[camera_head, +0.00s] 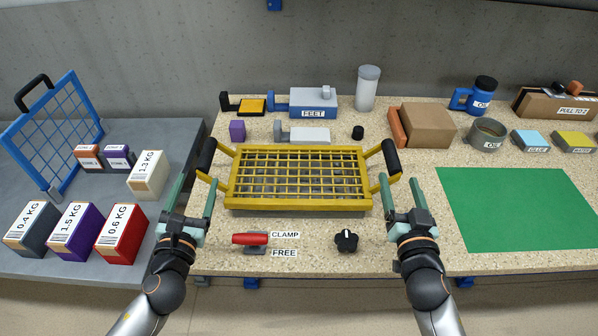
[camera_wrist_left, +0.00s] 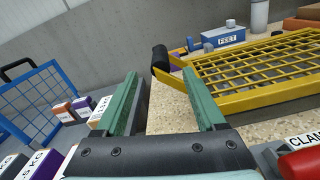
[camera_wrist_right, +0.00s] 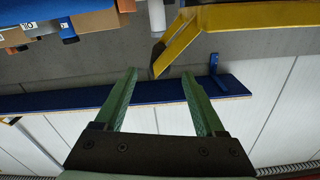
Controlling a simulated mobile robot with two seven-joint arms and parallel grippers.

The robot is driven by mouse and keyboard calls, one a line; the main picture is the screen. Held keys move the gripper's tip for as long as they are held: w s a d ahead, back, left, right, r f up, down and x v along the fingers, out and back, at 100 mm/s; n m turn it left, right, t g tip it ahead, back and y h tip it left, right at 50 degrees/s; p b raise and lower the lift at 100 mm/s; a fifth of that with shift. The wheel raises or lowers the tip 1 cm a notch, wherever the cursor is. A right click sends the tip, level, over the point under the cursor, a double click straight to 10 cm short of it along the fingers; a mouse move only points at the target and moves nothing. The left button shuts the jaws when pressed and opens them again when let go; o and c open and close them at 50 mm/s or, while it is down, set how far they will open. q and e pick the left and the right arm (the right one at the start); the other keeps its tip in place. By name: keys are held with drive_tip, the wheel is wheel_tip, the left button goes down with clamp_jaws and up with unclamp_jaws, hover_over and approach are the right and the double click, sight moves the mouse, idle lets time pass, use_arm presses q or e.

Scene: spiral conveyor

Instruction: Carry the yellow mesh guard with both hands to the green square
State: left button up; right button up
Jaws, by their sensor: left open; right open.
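The yellow mesh guard (camera_head: 300,205) lies on the speckled worktop in the head view, with a black-gripped handle at each side. Its left handle (camera_head: 206,157) is just beyond my left gripper (camera_head: 196,185). Its right handle (camera_head: 391,156) is just beyond my right gripper (camera_head: 398,188). Both grippers are open and empty. In the left wrist view the guard (camera_wrist_left: 240,101) and its black grip stand ahead and right of the fingers. In the right wrist view part of the yellow frame (camera_wrist_right: 240,17) shows beyond the fingertips. The green square (camera_head: 520,210) is flat and bare at the right.
A red clamp lever (camera_head: 250,239) and a black knob (camera_head: 347,240) sit in front of the guard. A brown box (camera_head: 427,125) and a round can (camera_head: 487,134) stand behind, towards the right. Labelled boxes (camera_head: 121,233) and a blue mesh panel (camera_head: 55,130) occupy the grey left table.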

sight(206, 156)
use_arm(q)
drive_tip(key=w, duration=0.9)
drive_tip(key=shift+w+d, duration=0.15)
drive_tip(key=shift+w, duration=0.05)
use_arm(e)
drive_tip(key=w, duration=0.9)
drive_tip(key=shift+w+d, duration=0.1)
drive_tip(key=shift+w, duration=0.1)
use_arm(q)
clamp_jaws()
use_arm(e)
clamp_jaws()
use_arm(q)
drive_tip(key=shift+r, duration=0.15)
use_arm(e)
drive_tip(key=shift+r, duration=0.15)
